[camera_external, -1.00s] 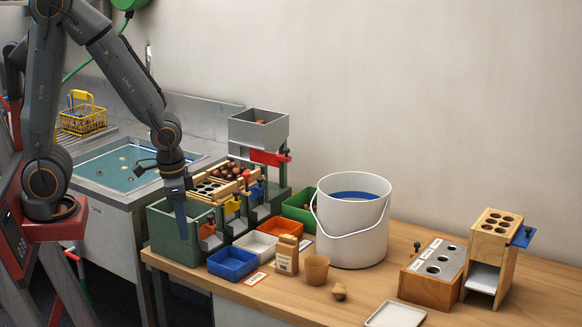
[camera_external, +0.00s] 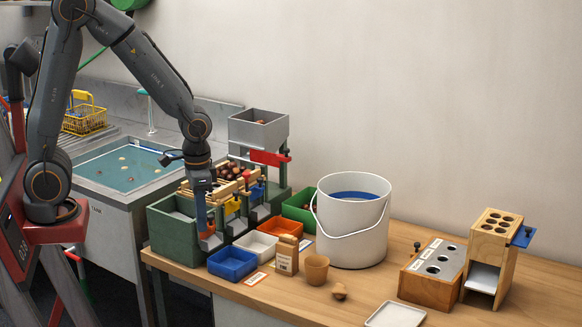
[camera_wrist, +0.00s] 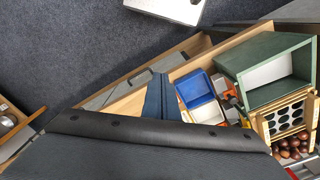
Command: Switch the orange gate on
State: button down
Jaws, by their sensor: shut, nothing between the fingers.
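The small orange gate (camera_external: 211,227) is on the front of the sorter, beside the green box (camera_external: 172,238) and above the blue tray (camera_external: 232,264). In the outside view my gripper partly hides it. In the wrist view an orange part, seemingly this gate (camera_wrist: 221,85), shows between the blue tray and the green box. My gripper (camera_external: 202,229) is shut and empty, pointing down right in front of the gate. I cannot tell whether it touches the gate. In the wrist view the fingers (camera_wrist: 161,79) stand left of the blue tray.
Yellow (camera_external: 232,206) and blue (camera_external: 257,191) gates sit farther along, with a red lever (camera_external: 270,158) behind. White (camera_external: 256,244) and orange (camera_external: 279,230) trays stand close by.

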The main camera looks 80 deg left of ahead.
jog(key=w+a+f+n+g+b, duration=0.1)
jog(key=w+a+n+g+b, duration=0.15)
jog(key=w+a, duration=0.8)
jog(key=n+g+h, duration=0.1)
jog(key=n+h, duration=0.2)
send_near(215, 227)
jog(key=w+a+r, duration=0.1)
jog(key=w+a, duration=0.3)
jog(key=shift+d+r, duration=0.1)
jog(key=shift+d, duration=0.05)
jog(key=p+x, duration=0.2)
jog(key=x, duration=0.8)
jog(key=shift+s, duration=0.15)
jog(key=shift+s+d+r+p, duration=0.25)
jog(key=shift+s+r+p, duration=0.15)
jog(key=shift+r, duration=0.1)
jog(key=shift+s+d+r+p, duration=0.3)
jog(key=shift+r+p, duration=0.1)
jog(key=shift+r, duration=0.1)
jog(key=shift+s+d+r+p, duration=0.3)
jog(key=shift+s+r, duration=0.05)
jog(key=shift+s, duration=0.1)
